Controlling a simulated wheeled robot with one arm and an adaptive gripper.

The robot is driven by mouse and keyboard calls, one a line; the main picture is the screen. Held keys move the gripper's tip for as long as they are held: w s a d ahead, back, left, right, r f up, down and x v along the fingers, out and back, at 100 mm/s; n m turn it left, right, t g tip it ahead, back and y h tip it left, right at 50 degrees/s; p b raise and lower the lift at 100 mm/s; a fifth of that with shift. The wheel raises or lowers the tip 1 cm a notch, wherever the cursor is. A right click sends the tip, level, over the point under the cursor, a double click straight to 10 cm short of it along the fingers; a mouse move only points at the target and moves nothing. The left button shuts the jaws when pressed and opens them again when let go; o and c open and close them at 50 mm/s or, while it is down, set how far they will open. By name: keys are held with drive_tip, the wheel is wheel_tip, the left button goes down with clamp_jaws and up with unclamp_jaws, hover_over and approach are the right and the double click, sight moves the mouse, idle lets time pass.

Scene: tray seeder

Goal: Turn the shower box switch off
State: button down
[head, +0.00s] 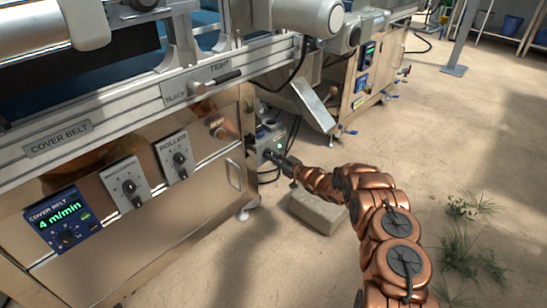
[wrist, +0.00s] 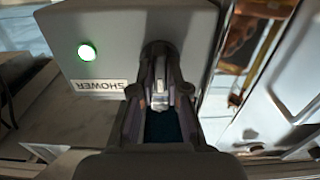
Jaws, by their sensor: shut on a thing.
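The shower box (wrist: 120,25) is a grey box with a lit green lamp (wrist: 87,52) and an upside-down SHOWER label (wrist: 98,86) in the wrist view. In the head view the box (head: 268,136) sits just past the end of the cover belt machine, partly hidden by my gripper. Its switch (wrist: 160,84) is a small pale lever on a dark round base. My gripper (wrist: 160,92) is shut on the switch lever, with a finger on each side. In the head view my gripper (head: 274,158) reaches the box's front.
The cover belt machine (head: 200,205) stands at left with the ROLLER knob (head: 180,158), another knob (head: 129,187) and a 4 m/min display (head: 62,219). A stone block (head: 318,212) lies on the floor below my arm. Open floor lies to the right, with weeds (head: 470,208).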

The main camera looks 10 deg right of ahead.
drive_tip(key=shift+n+p, duration=1.85)
drive_tip(key=shift+n, duration=3.85)
drive_tip(key=shift+f, duration=0.1)
drive_tip(key=c, duration=1.2)
unclamp_jaws()
drive_tip(key=shift+o, duration=0.2)
drive_tip(key=shift+s, duration=0.1)
drive_tip(key=v, duration=1.2)
